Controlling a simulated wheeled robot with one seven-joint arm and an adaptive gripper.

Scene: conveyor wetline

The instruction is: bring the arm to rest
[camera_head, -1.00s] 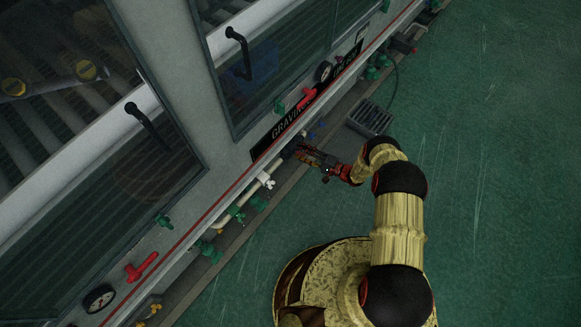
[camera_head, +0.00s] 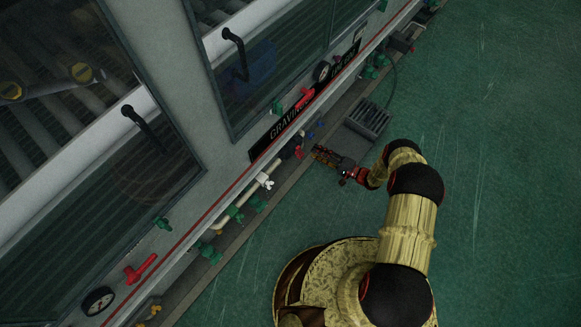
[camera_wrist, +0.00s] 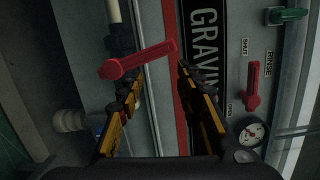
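My gripper (camera_head: 318,153) is off the front of the machine, above the floor beside the pipe run, with a gap between its fingertips and the pipe. In the wrist view my gripper (camera_wrist: 158,84) has its two fingers apart with nothing held between them. A red lever (camera_wrist: 140,60) on the pipe shows beyond the fingertips. In the head view this red lever (camera_head: 299,153) sits on the pipe below the black sign. My arm is bent out over the green floor.
The machine's wall carries a black sign (camera_head: 290,122), a red handle (camera_head: 140,267), a gauge (camera_head: 98,300) and glazed doors with black handles (camera_head: 147,124). Green valves (camera_head: 234,213) line the low pipe. A floor drain (camera_head: 368,118) lies nearby. The green floor at right is clear.

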